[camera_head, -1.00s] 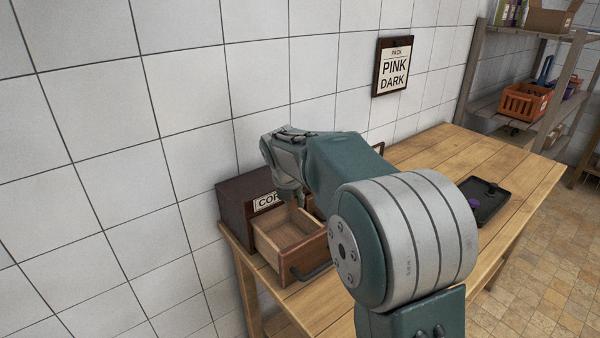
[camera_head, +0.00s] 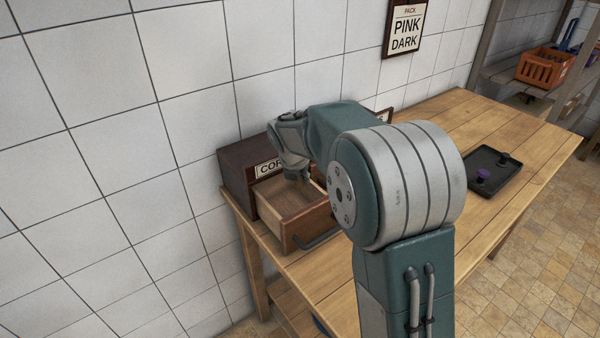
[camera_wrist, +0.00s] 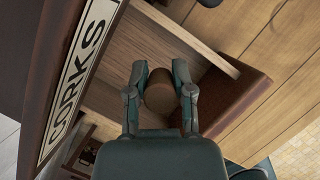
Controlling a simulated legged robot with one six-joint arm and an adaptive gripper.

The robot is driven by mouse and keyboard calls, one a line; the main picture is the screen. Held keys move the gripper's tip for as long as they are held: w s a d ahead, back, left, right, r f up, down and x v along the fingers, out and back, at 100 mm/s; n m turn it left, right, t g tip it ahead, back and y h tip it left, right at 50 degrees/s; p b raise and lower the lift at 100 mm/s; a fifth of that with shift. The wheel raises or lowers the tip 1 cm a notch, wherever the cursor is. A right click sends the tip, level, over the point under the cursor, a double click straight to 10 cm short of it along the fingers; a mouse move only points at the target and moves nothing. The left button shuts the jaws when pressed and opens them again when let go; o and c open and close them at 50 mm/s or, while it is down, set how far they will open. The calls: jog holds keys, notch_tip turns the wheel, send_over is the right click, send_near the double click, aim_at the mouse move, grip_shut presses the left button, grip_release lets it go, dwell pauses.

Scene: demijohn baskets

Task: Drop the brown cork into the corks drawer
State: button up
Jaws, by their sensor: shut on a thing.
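The corks drawer (camera_head: 316,219) is pulled open from a dark brown box with a "CORKS" label (camera_head: 268,168). Its light wood inside looks empty where it shows. My gripper (camera_head: 303,178) points down over the open drawer. In the wrist view, my gripper (camera_wrist: 161,76) is shut on the brown cork (camera_wrist: 159,97), a short cylinder held between the two fingers. Drawer wood shows behind it, and the label (camera_wrist: 78,82) is at the left. The cork cannot be made out in the head view. Its exact height over the drawer floor cannot be told.
The wooden table (camera_head: 440,130) runs back along the tiled wall. A black tray (camera_head: 493,172) with a purple item and a dark item lies on it at the right. A "PINK DARK" sign (camera_head: 405,30) hangs above. An orange crate (camera_head: 544,67) stands on the shelf at the back right.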

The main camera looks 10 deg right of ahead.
jog(key=shift+a, duration=0.55)
jog(key=o, duration=0.8)
jog(key=shift+a, duration=0.15)
jog(key=shift+o, duration=0.2)
jog(key=shift+d, duration=0.5)
jog(key=v, duration=1.1)
jog(key=shift+a+r, duration=0.15)
jog(key=shift+r, duration=0.2)
jog(key=shift+s, duration=0.15)
jog(key=s+d+r+m+y, duration=0.1)
jog(key=s+d+r+m, duration=0.15)
jog(key=s+m, duration=1.2)
jog(key=s+f+m+t+y, duration=0.1)
jog(key=s+f+m, duration=0.3)
jog(key=s+m, duration=1.1)
jog(key=shift+a+f+t, duration=0.15)
jog(key=shift+a+t, duration=0.25)
